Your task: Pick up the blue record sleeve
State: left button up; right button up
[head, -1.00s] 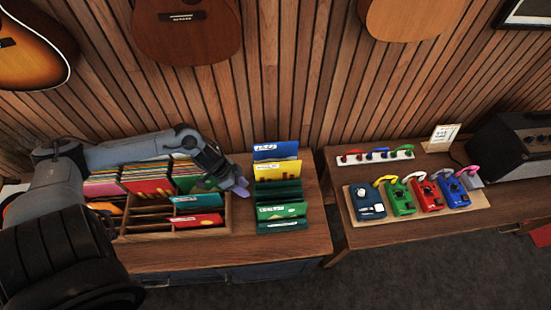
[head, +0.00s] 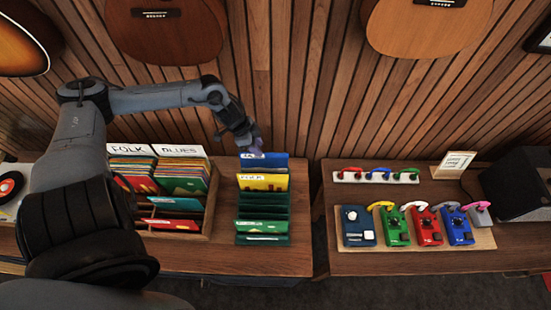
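The blue record sleeve (head: 272,161) stands at the back of a green record rack (head: 262,212) on the left table, behind a yellow sleeve (head: 262,183). My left gripper (head: 254,146) is at the upper left edge of the blue sleeve, with its fingertips pointing down. It overlaps the sleeve's top edge in the head view; I cannot tell whether it touches. The fingers are small and partly hidden, so their opening is unclear. My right gripper is not in view.
A wooden crate (head: 207,222) of records with FOLK and BLUES divider cards stands left of the rack. On the right table are several coloured pedals on a board (head: 480,238). Guitars hang on the slatted wall behind. Bare tabletop (head: 235,262) lies in front of the rack.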

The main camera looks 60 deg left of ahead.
aim_at(266, 158)
pick_arm(q)
jog(key=shift+b+x, duration=0.35)
jog(key=shift+x, duration=3.3)
jog(key=shift+f, duration=0.15)
jog(key=shift+f, duration=0.25)
grip_shut()
